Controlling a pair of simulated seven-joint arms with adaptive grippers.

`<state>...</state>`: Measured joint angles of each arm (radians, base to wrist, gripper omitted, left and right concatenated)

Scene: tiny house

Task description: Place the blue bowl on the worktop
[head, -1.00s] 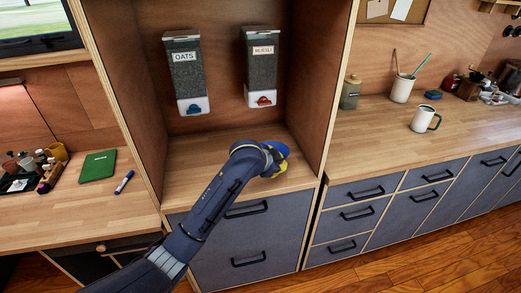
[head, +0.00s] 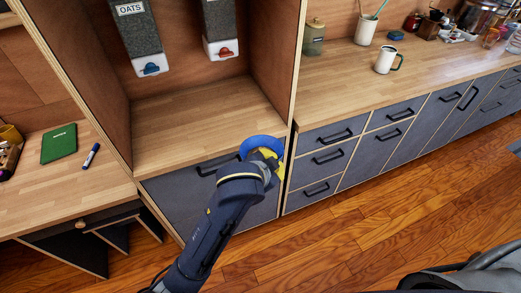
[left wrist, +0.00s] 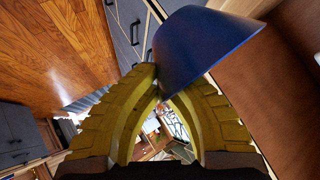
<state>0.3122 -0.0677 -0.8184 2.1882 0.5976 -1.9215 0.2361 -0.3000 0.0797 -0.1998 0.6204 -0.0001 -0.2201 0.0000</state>
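The blue bowl (head: 258,146) is at the tip of my left arm in the head view, in front of the alcove shelf's front edge near the divider. My left gripper (head: 270,157), with yellow fingers, is closed on it. In the left wrist view the bowl (left wrist: 205,42) is tilted, and the gripper fingertips (left wrist: 160,82) meet at its rim. The bowl's inside is hidden there. The wooden worktop (head: 345,82) runs along the right, beyond the divider, above grey drawers. My right gripper is not in view.
Oats (head: 140,35) and muesli (head: 222,25) dispensers hang above the bare alcove shelf (head: 195,120). A white mug (head: 386,60), a jar (head: 314,38) and a white cup (head: 366,30) stand on the worktop. Its near left part is clear. The divider (head: 278,60) stands between shelf and worktop.

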